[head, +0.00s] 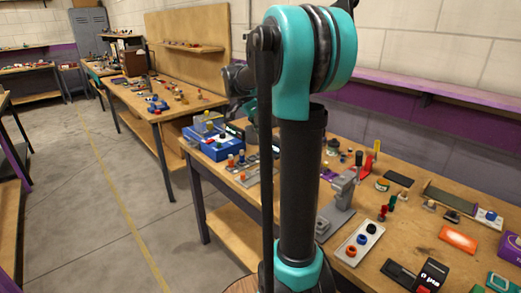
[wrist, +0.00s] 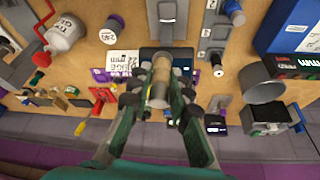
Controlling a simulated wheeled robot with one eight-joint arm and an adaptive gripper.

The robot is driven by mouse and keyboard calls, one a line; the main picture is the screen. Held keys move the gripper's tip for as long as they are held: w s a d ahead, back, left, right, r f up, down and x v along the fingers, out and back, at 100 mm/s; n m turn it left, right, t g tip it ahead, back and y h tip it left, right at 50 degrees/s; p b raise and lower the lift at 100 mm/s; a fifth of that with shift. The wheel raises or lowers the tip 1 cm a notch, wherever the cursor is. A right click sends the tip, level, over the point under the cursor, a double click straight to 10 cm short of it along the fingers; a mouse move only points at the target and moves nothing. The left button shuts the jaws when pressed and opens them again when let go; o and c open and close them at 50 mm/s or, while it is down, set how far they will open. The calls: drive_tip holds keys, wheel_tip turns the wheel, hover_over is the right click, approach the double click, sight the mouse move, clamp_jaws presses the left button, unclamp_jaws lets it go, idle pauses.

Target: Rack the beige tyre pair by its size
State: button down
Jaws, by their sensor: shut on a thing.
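In the wrist view my gripper (wrist: 159,102) points down over the workbench, with its two dark green fingers closed on the beige tyre pair (wrist: 161,72). The pair shows as a short beige cylinder between the fingers. Its lower part is hidden by the fingers, and I cannot tell whether it touches the bench. A dark flat block (wrist: 181,58) lies just behind it. Two grey slotted strips, one above the pair (wrist: 167,14) and one to its right (wrist: 214,32), lie on the bench; I cannot tell which sizes they take. In the head view my arm hides the gripper and the pair.
A white lettered card (wrist: 122,62) lies left of the pair. A grey cup (wrist: 264,90) and a blue box (wrist: 290,28) stand at the right. The head view shows a crowded bench (head: 445,262) and clear floor (head: 90,200).

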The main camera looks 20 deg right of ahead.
wheel_tip(320, 180, up, 6)
drive_tip(key=shift+f, duration=0.15)
drive_tip(key=shift+d, duration=0.15)
drive_tip(key=s+d, duration=0.4)
drive_tip(key=d, duration=0.5)
drive_tip(key=s+d, duration=0.5)
drive_tip(key=d, duration=0.5)
drive_tip(key=s+d, duration=0.4)
drive_tip(key=d, duration=0.5)
wheel_tip(320, 180, down, 20)
drive_tip(key=shift+s+f, duration=0.1)
drive_tip(key=shift+s, duration=0.05)
drive_tip(key=c, duration=1.4)
unclamp_jaws()
drive_tip(key=shift+f, duration=0.1)
